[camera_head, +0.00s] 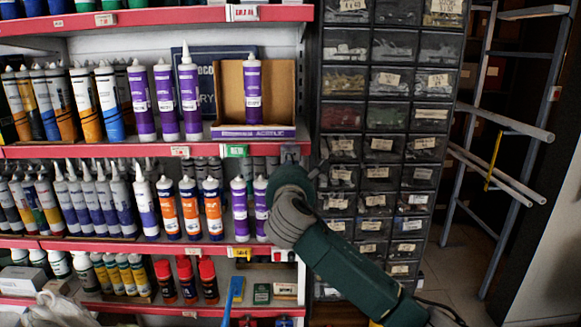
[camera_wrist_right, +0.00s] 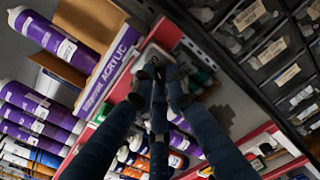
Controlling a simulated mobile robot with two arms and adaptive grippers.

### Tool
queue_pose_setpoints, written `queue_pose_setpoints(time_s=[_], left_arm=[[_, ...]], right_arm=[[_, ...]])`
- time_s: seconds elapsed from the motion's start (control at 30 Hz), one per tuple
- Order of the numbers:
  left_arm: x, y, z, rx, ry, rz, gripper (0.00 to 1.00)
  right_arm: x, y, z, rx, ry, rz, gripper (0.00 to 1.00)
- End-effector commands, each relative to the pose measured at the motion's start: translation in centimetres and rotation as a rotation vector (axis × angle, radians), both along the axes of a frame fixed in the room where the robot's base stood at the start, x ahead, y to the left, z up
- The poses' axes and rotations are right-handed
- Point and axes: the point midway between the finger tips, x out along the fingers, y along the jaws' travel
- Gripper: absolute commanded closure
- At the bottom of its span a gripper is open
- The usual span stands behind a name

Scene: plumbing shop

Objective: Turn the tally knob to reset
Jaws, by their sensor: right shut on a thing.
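A small grey counter (camera_head: 290,153) is mounted on the red shelf edge, just above my right gripper (camera_head: 292,180) in the head view. My left gripper is in neither view.
Purple sealant tubes (camera_head: 191,98) and an open cardboard box (camera_head: 285,85) stand on the shelf left of the counter. More tubes (camera_head: 240,208) stand below, close to my right gripper. A dark drawer cabinet (camera_head: 383,118) rises directly right. A metal rack (camera_head: 497,140) stands farther right.

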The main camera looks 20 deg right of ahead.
Motion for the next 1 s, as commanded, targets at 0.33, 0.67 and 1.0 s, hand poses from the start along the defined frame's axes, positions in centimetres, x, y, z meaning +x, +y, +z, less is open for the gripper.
queue_pose_setpoints(time_s=[0.33,0.67,1.0], left_arm=[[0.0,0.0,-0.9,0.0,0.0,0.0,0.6],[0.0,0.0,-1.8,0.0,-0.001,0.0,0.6],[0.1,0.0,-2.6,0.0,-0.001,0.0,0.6]], right_arm=[[0.0,0.2,-0.6,0.321,-0.083,0.001,1.0],[0.0,0.2,-0.6,0.618,-0.168,0.0,1.0],[0.0,0.1,-0.5,0.861,-0.238,0.0,1.0]])
